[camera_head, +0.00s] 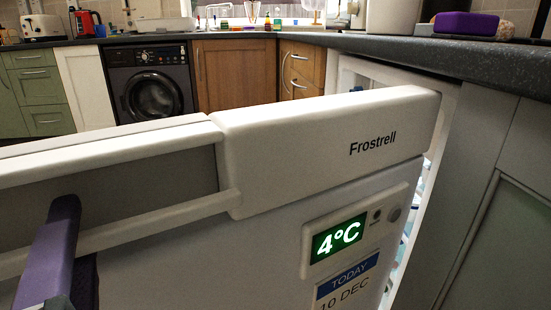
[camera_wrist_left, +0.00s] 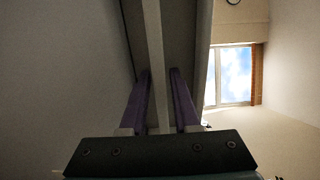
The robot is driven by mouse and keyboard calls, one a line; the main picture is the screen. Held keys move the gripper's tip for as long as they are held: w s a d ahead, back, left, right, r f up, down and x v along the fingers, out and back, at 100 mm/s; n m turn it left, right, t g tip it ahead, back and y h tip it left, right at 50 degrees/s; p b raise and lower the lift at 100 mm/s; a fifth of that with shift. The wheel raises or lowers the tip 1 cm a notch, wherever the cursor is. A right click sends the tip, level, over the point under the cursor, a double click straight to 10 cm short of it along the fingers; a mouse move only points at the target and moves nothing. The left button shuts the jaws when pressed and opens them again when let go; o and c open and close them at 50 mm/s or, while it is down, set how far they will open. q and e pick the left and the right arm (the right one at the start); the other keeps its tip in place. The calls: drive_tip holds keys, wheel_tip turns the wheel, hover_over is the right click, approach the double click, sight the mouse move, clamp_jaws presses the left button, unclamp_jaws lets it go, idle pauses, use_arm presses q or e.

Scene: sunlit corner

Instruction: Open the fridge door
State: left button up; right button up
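The white fridge door (camera_head: 210,270), marked Frostrell, fills the front of the head view and stands partly open. Its right edge is apart from the fridge body (camera_head: 365,72), and lit shelves show in the gap. The long white door handle (camera_head: 165,218) crosses the lower left; it also shows as a pale bar in the left wrist view (camera_wrist_left: 153,40). My left gripper (camera_head: 68,225) has its purple fingers on both sides of the handle and appears closed on it; its fingers also show in the left wrist view (camera_wrist_left: 158,78). My right gripper is not in view.
A dark worktop (camera_head: 450,55) and grey-green cabinet (camera_head: 505,190) stand to the right of the fridge. Behind the door are a black washing machine (camera_head: 152,85), wooden cupboards (camera_head: 235,72) and green drawers (camera_head: 40,90). A toaster and red kettle stand at the far left.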

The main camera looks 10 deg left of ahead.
use_arm(q)
drive_tip(key=shift+o, duration=1.2)
drive_tip(key=shift+s, duration=0.1)
drive_tip(key=v, duration=0.9)
drive_tip(key=shift+s+d+p, duration=0.25)
drive_tip(key=shift+s+p, duration=0.05)
drive_tip(key=shift+p, duration=0.1)
drive_tip(key=shift+s, duration=0.1)
